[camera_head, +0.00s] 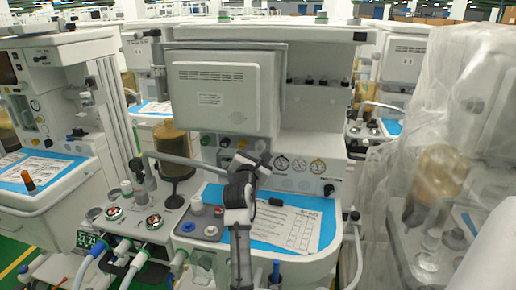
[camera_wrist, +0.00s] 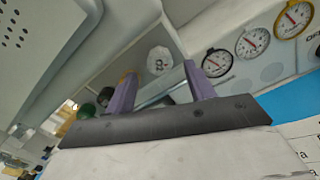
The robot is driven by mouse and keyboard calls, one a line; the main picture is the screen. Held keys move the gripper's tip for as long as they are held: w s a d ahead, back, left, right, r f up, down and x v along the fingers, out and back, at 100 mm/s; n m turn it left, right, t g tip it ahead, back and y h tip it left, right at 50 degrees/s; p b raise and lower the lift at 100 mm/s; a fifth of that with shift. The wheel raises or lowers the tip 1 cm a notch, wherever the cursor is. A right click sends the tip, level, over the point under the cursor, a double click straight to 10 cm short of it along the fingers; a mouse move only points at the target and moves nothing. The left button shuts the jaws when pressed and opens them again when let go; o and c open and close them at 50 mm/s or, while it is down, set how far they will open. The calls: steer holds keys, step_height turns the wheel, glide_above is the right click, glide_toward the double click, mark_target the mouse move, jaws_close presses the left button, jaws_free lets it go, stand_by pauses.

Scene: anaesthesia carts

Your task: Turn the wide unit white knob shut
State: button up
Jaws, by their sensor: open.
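The wide unit (camera_head: 320,262) is the white cart in the middle of the head view, with a large grey monitor back on it. In the wrist view, a white round knob (camera_wrist: 160,60) with dark markings sits on its pale panel, left of the gauges. My gripper (camera_wrist: 160,72) is open, with its two purple-grey fingers pointing at the panel. The knob appears between and just beyond the fingertips; I cannot tell whether they touch it. In the head view my gripper (camera_head: 264,161) is in front of the panel, and I cannot make out the knob there.
Several round gauges (camera_wrist: 249,42) lie right of the knob. A green knob (camera_wrist: 107,97) is at the lower left in the wrist view. Below my gripper is a worktop with a blue mat (camera_head: 325,218) and paper. A plastic-covered cart (camera_head: 440,130) stands right; another cart is left.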

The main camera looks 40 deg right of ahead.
mark_target(260, 146)
steer(key=shift+x, duration=1.25)
steer(key=c, duration=1)
